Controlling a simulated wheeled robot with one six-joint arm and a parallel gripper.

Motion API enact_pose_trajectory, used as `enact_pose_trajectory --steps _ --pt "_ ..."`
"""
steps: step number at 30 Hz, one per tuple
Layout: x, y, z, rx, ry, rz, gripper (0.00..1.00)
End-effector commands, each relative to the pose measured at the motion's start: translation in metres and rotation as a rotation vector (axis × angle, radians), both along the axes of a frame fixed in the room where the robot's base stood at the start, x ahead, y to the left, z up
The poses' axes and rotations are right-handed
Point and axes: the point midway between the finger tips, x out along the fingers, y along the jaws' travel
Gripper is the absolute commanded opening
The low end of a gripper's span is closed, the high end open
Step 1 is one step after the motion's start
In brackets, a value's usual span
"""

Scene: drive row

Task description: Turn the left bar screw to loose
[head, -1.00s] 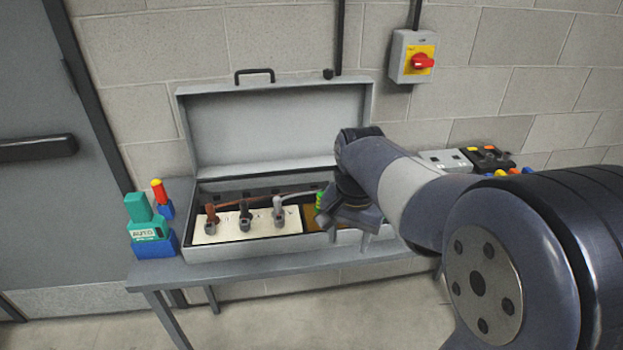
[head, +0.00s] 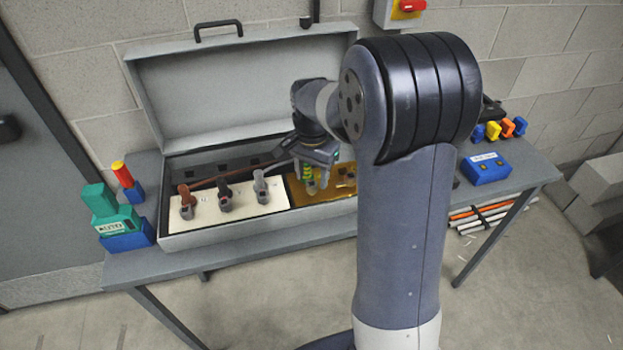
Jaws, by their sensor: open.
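An open grey case (head: 165,238) stands on the grey bench, its lid tilted up at the back. Inside on the left is a white panel (head: 207,221) with three lugged cables: a brown one (head: 186,203), a black one (head: 225,197) and a grey one (head: 261,188). To the right is an amber panel (head: 335,193) with small dark fittings and a green and yellow piece (head: 309,176). My gripper (head: 318,178) is open over the left part of the amber panel, close to the green and yellow piece; whether it touches is unclear. The bar screws are too small to tell apart, partly hidden by my arm.
A green and blue device (head: 125,222) and a blue and red tool (head: 128,182) stand left of the case. A blue box (head: 485,168) and coloured padlocks (head: 500,129) are at right. A red switch (head: 408,6) is on the wall.

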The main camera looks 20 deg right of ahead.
Motion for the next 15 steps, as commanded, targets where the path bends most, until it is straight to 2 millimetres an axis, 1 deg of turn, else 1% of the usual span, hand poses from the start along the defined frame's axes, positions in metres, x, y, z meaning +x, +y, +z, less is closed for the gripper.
enact_pose_trajectory --steps 1,3,6,15 --pt "0.000 0.000 -0.007 0.000 0.003 0.000 0.49" --pt "0.000 0.000 -0.015 0.000 0.003 0.000 0.49" --pt "0.000 0.000 -0.021 0.000 0.001 0.000 0.49" --pt "0.000 0.000 -0.024 0.000 -0.001 0.001 0.49"
